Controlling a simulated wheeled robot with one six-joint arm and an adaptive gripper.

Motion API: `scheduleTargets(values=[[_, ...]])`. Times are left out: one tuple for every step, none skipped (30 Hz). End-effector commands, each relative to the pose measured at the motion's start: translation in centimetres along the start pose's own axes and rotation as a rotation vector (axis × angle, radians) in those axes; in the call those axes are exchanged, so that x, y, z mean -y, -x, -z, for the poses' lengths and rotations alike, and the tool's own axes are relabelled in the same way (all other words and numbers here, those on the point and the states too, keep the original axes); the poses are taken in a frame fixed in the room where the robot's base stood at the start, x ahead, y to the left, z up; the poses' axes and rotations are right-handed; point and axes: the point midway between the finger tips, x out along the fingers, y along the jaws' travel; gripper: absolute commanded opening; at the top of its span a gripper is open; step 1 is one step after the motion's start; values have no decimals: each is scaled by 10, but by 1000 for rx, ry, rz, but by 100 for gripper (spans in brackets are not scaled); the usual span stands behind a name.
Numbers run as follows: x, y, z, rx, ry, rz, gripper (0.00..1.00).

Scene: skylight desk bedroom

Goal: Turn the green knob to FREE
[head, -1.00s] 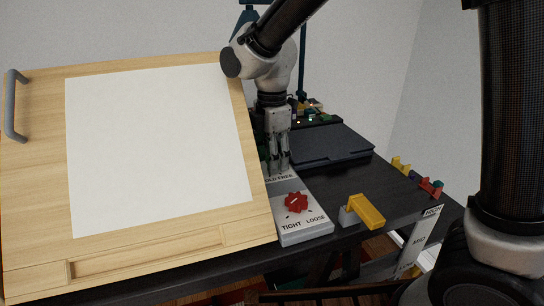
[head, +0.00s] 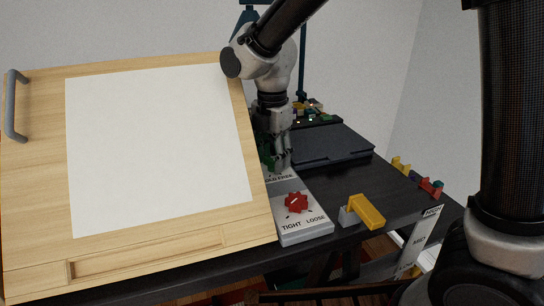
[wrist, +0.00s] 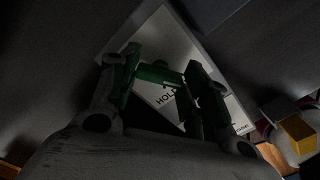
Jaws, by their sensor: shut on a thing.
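The green knob (wrist: 156,74) shows between the two fingers of my gripper (wrist: 165,68) in the wrist view. My gripper is shut on it. In the head view my gripper (head: 279,160) points down over the far end of the grey panel (head: 305,234), and some green of the knob (head: 266,152) shows at its left. The HOLD and FREE lettering (head: 279,177) is on the panel just in front of the gripper. The fingers hide part of the knob, and I cannot tell which word it points to.
A red knob (head: 296,202) with TIGHT and LOOSE lettering sits nearer on the same panel. The tilted drawing board (head: 250,222) stands close at the left. A yellow handle (head: 366,211) and a dark flat case (head: 330,146) are at the right.

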Motion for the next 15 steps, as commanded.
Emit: scheduleTargets(values=[[-1, 1, 0, 1, 0, -3, 22], [-1, 1, 0, 1, 0, -3, 22], [-1, 1, 0, 1, 0, -3, 22], [-1, 1, 0, 1, 0, -3, 22], [-1, 1, 0, 1, 0, -3, 50], [-1, 1, 0, 1, 0, -3, 57], [-1, 1, 0, 1, 0, -3, 63], [-1, 1, 0, 1, 0, -2, 68], [-1, 1, 0, 1, 0, -2, 68], [0, 1, 0, 1, 0, -2, 68], [0, 0, 0, 1, 0, -2, 68], [0, 0, 0, 1, -1, -1, 68], [0, 0, 0, 1, -1, -1, 68], [0, 0, 0, 1, -1, -1, 68], [0, 0, 0, 0, -1, -1, 68]])
